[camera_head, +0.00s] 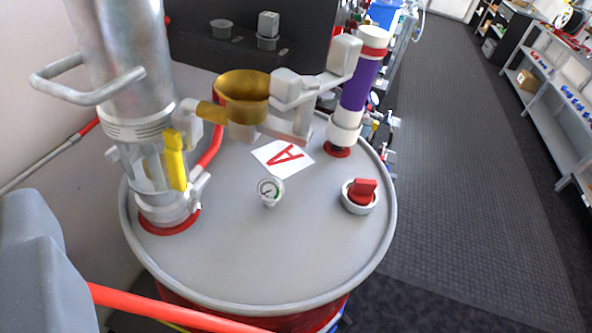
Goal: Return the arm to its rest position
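A dark grey, smooth, blocky part (40,275) fills the lower left corner, close to the camera. It looks like part of my own arm or gripper. No fingertips can be made out, so I cannot see whether my gripper is open or shut, or whether it holds anything. The rest of my arm is out of the picture.
A grey drum lid (240,270) fills the middle. It carries a metal cylinder (125,55) with a yellow lever (174,160), a brass cup (242,95), a purple-and-white pipe (358,88), a gauge (270,190) and a red knob (361,192). Dark floor (450,170) lies clear at right.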

